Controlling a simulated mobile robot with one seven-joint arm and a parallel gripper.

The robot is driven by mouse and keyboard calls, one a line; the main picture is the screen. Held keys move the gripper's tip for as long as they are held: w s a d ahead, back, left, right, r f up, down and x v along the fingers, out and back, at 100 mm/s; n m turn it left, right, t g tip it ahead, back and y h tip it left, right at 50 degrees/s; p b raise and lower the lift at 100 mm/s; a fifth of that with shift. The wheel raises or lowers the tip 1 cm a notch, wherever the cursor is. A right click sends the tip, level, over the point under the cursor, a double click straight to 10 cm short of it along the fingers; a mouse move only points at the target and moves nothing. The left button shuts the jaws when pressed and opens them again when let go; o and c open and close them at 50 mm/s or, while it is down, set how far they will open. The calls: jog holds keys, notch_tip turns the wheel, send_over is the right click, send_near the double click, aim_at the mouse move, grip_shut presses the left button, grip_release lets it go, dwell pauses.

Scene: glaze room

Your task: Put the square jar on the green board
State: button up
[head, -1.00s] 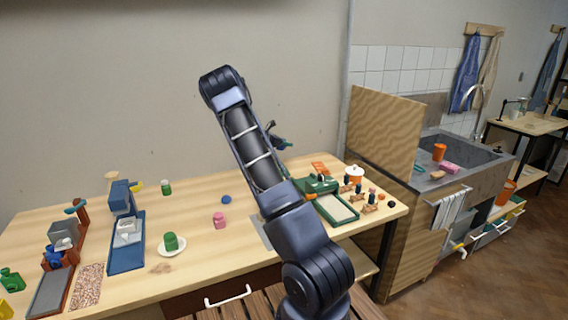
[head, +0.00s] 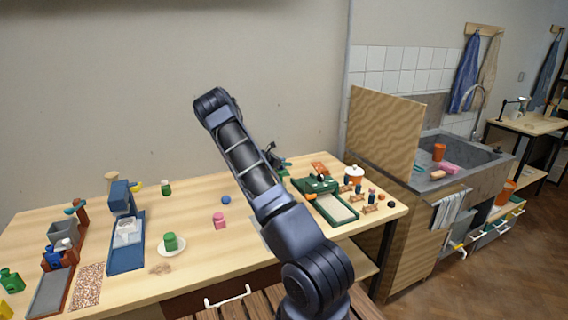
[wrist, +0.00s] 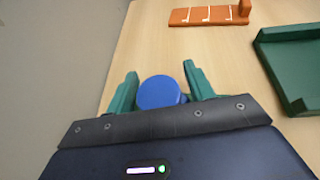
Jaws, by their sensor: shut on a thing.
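My gripper (wrist: 160,72) has its green fingers on either side of a blue thing with a round, flat top (wrist: 160,92). I see this thing only from above, so I cannot tell whether its body is square. In the head view my gripper (head: 275,156) is mostly behind my arm, near the back of the table, and what it holds is hidden. A green board-like stand (head: 346,213) with a pale panel lies to the right of my gripper. A green edge, likely of this stand, shows at the right of the wrist view (wrist: 286,72).
An orange marked board (wrist: 208,16) lies ahead. A white pot (head: 354,173) and several small items stand right of the green stand.

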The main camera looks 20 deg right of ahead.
jog(key=shift+f, duration=0.1)
jog(key=o, duration=1.1)
